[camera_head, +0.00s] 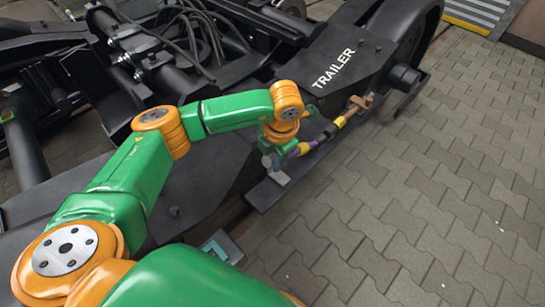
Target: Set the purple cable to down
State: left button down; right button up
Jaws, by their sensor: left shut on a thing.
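The purple cable (302,149) shows as a short purple piece on the side of the black trailer bogie, with dark and yellow sections (340,122) running up and right from it to a brown end piece. My left gripper (290,149) is at the lower left end of this line, shut on the purple cable. The gripper's wrist covers part of the contact, so the exact grip is hidden. My right gripper is not in view.
The black bogie frame marked TRAILER (333,70) fills the upper middle, with dark hoses (190,35) at its top left. A flat black ledge (265,194) lies below my left gripper. Grey paving (430,190) on the right is clear.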

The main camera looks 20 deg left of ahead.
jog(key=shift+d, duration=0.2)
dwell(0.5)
pick_arm(q)
jog(key=shift+f, duration=0.1)
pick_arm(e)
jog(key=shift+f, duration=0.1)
